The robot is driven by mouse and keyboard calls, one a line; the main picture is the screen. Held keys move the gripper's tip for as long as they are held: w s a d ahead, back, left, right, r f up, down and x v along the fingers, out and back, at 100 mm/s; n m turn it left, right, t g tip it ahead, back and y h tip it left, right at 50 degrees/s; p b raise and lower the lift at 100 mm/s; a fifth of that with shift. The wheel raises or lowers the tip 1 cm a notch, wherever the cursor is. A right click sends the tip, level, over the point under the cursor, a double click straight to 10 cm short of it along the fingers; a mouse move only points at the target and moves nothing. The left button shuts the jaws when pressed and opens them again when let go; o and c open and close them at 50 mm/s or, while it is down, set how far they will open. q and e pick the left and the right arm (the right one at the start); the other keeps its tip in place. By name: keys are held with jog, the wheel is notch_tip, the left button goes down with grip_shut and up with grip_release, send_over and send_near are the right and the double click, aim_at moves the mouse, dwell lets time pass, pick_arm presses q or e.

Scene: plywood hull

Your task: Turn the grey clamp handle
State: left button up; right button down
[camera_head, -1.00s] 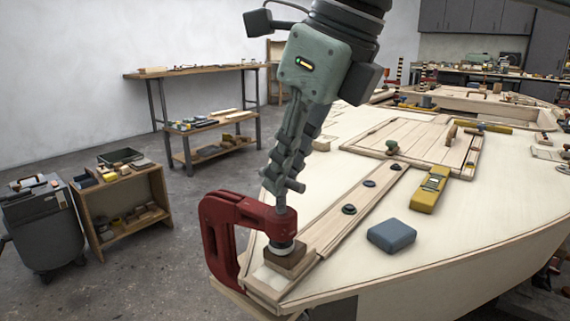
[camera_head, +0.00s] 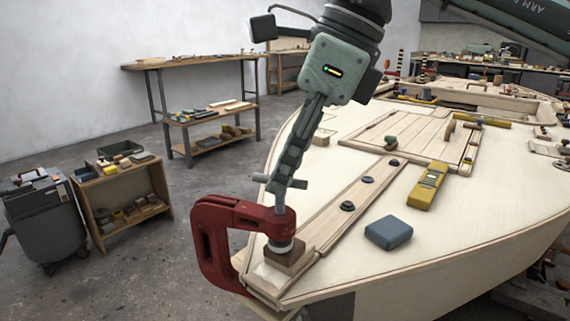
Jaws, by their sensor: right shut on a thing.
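The red C-clamp (camera_head: 213,243) grips the near left corner of the plywood hull (camera_head: 465,235). Its screw presses down on a small wood block (camera_head: 286,262) at the hull's edge. The grey clamp handle (camera_head: 296,183) is a short crossbar at the top of the screw, now showing broadside, left to right. My right gripper (camera_head: 281,184) comes down from above, tilted, and its fingers are shut on the middle of the handle. The fingers partly hide the bar's centre. My left gripper is not in view.
A blue-grey block (camera_head: 388,233) and a yellow tool (camera_head: 427,187) lie on the hull, right of the clamp. A plank with black discs (camera_head: 347,206) runs back from the clamp. A workbench (camera_head: 190,62), a low shelf (camera_head: 128,205) and a grey cart (camera_head: 45,225) stand left on open floor.

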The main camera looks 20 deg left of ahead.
jog(key=c, duration=1.4)
grip_release()
jog(key=v, duration=1.2)
